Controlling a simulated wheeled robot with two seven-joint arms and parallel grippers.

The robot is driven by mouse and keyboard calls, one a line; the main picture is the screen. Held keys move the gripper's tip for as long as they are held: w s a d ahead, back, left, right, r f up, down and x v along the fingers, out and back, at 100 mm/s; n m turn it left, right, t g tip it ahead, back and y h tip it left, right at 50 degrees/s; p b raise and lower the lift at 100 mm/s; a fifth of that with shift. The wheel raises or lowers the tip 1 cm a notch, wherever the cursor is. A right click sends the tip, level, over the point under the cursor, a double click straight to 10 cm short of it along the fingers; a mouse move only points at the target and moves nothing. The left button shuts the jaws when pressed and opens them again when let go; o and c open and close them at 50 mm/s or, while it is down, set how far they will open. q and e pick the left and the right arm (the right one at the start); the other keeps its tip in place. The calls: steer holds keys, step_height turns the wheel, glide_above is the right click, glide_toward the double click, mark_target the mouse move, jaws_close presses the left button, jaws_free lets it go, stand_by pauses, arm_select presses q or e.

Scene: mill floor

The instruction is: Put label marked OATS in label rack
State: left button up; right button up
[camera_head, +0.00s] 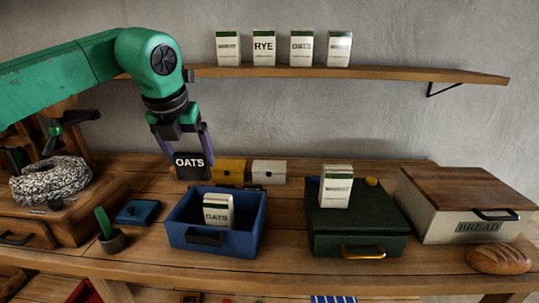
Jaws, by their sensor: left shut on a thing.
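The label marked OATS (190,164) is a dark plate with white lettering. My left gripper (191,153) points down and is shut on this label, holding it upright with the lettering facing me. The label shows behind the blue open box and just left of a small yellow box; whether it touches the table cannot be told. I cannot make out which thing is the label rack. My right gripper is not in view.
A blue open box (184,237) holds a packet marked OATS (217,211). A yellow box (228,168) and a white box (268,170) stand behind. A dark green case (326,235) bears a packet (336,184). A bread box (450,232) stands right. A wall shelf (400,74) holds several packets.

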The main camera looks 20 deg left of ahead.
mark_target(206, 227)
arm_select(q)
steer(key=shift+f, duration=0.15)
steer(key=shift+f, duration=0.35)
step_height(206, 227, down, 17)
steer(key=shift+r+p, duration=0.15)
steer(key=shift+p, duration=0.8)
steer(key=shift+c, duration=0.7)
steer(key=shift+r, duration=0.1)
